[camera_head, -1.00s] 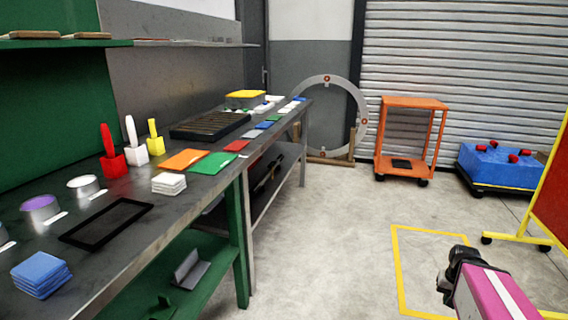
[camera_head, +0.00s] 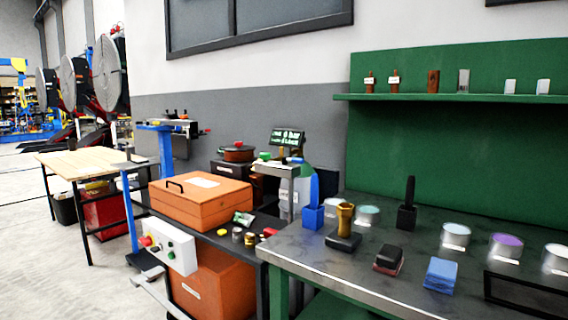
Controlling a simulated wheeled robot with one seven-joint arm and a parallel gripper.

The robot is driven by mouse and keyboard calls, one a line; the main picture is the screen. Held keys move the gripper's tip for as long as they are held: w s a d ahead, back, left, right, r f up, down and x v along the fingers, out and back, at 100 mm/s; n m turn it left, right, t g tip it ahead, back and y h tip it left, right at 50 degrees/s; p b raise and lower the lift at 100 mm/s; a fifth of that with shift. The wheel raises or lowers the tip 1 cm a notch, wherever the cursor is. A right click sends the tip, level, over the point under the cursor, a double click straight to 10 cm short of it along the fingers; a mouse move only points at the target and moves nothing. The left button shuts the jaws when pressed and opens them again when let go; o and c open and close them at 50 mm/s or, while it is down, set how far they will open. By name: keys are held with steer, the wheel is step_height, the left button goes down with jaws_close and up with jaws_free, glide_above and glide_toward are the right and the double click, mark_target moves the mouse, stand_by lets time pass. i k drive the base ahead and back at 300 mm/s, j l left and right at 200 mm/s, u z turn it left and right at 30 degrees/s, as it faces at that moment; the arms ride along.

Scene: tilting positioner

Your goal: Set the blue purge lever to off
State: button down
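No part that I can surely name as the blue purge lever shows. A small blue part (camera_head: 295,160) shows on a stand behind the orange case, near a dark display with green writing (camera_head: 287,138). It is too small to read its kind or setting. My gripper is not in view.
The metal-topped bench (camera_head: 345,275) holds cans, blocks and a dark tray. An orange case (camera_head: 201,200) lies on a dark cart, with a white control box (camera_head: 168,247) at its front. A wooden-topped table (camera_head: 90,163) stands farther left. Open floor (camera_head: 75,290) lies at lower left.

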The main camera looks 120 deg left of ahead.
mark_target(285, 160)
steer(key=u, duration=1.95)
